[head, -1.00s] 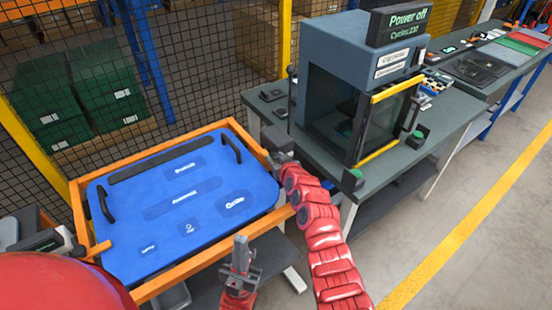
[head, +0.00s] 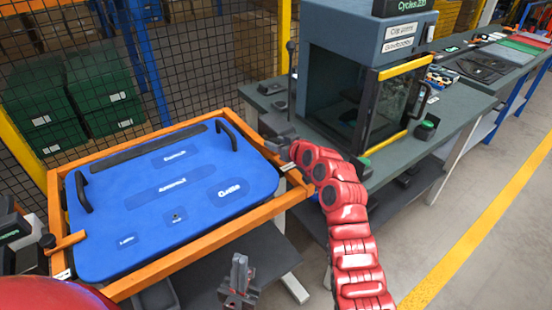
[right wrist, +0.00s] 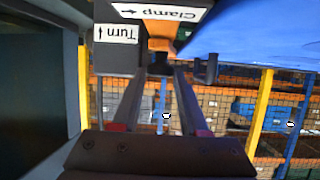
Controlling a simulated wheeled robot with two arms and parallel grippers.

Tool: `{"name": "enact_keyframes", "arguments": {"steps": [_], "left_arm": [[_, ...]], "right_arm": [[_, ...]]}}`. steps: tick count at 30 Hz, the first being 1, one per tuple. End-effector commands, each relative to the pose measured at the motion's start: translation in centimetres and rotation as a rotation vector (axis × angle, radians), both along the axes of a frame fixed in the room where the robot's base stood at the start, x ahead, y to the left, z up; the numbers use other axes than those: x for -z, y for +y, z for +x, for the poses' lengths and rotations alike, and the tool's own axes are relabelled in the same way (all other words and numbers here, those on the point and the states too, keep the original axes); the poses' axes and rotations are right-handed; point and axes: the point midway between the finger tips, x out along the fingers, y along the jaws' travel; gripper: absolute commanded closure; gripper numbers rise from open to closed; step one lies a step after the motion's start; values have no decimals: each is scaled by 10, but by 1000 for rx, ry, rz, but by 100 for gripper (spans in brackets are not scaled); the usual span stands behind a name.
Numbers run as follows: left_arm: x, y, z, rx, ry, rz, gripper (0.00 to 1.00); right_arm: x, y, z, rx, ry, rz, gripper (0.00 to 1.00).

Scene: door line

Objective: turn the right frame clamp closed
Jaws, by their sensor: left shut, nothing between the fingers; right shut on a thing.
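The right frame clamp shows in the right wrist view as an orange lever (right wrist: 160,30) with a dark end, beside white labels reading "Turn" and "Clamp". My right gripper (right wrist: 158,72) is shut on the dark end of this lever. In the head view my right gripper (head: 280,140) is at the right side of the orange frame (head: 180,262), hiding most of the clamp. The blue door panel (head: 150,225) lies in the frame. My left gripper (head: 239,268) is shut and empty, below and in front of the frame, apart from it.
The left clamp (head: 66,242), an orange lever with a black knob, is at the frame's left side. A grey machine (head: 355,50) with a glass door stands on a bench right behind my right gripper. A mesh fence (head: 200,60) is behind the frame. Floor at right is clear.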

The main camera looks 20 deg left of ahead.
Motion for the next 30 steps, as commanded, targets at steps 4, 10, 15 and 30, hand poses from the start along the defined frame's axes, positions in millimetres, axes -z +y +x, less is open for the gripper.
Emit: {"name": "enact_keyframes", "arguments": {"steps": [4,10,15,30], "left_arm": [[45,0,0,0,0,0,100],[84,0,0,0,0,0,100],[101,0,0,0,0,0,100],[101,0,0,0,0,0,100]], "right_arm": [[8,-2,2,-52,-7,4,100],[6,-4,3,-137,-10,1,100],[2,-4,1,-194,-13,-2,100],[-3,-3,-1,-213,-12,-7,39]]}}
